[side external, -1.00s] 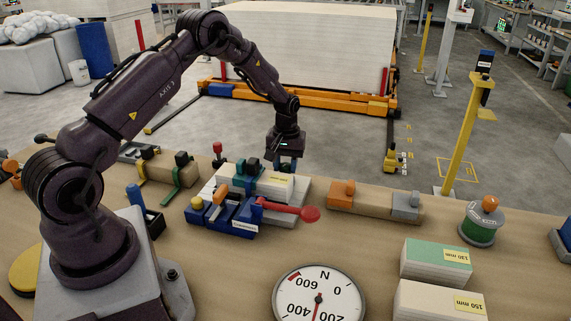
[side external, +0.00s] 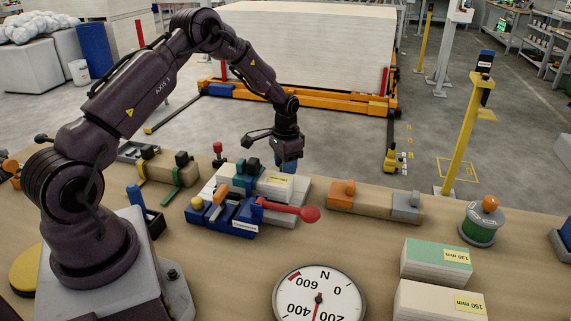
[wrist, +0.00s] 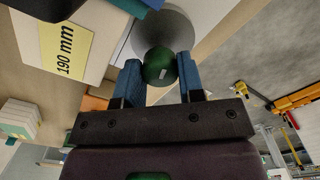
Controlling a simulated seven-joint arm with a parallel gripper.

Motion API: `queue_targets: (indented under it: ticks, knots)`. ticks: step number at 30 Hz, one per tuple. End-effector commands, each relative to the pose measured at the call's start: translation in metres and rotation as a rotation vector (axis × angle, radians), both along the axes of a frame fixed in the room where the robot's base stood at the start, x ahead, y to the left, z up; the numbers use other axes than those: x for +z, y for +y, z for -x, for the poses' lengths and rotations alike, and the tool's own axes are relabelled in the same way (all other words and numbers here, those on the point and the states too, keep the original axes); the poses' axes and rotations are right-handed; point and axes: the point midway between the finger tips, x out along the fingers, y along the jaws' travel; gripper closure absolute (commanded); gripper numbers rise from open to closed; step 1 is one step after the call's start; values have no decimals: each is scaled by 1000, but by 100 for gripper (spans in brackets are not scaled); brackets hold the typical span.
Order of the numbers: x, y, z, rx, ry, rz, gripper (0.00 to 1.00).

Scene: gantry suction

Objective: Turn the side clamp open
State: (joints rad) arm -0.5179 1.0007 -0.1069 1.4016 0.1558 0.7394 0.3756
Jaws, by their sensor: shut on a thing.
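My gripper (wrist: 160,72) is shut on a green ball knob (wrist: 158,66), with one blue finger on each side. The knob stands in front of a round grey disc (wrist: 178,28) in the wrist view. In the side view my gripper (side external: 287,168) points down just behind the block marked 190 mm (wrist: 66,52), and the knob is hidden there. That pale block (side external: 273,184) sits in a fixture with a teal clamp part (side external: 246,173). I cannot tell whether the side clamp is open.
A red lever with a round end (side external: 309,214) sticks out right from the blue fixture (side external: 228,220) in front. A wooden block with orange and grey ends (side external: 374,203) lies to the right. A dial gauge (side external: 319,296) and stacked blocks (side external: 436,262) are nearer.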

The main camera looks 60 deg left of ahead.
Motion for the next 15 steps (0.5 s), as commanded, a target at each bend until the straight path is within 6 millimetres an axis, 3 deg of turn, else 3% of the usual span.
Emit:
queue_targets:
  ticks: [15]
  knots:
    - [1,0,0,-272,2,0,88]
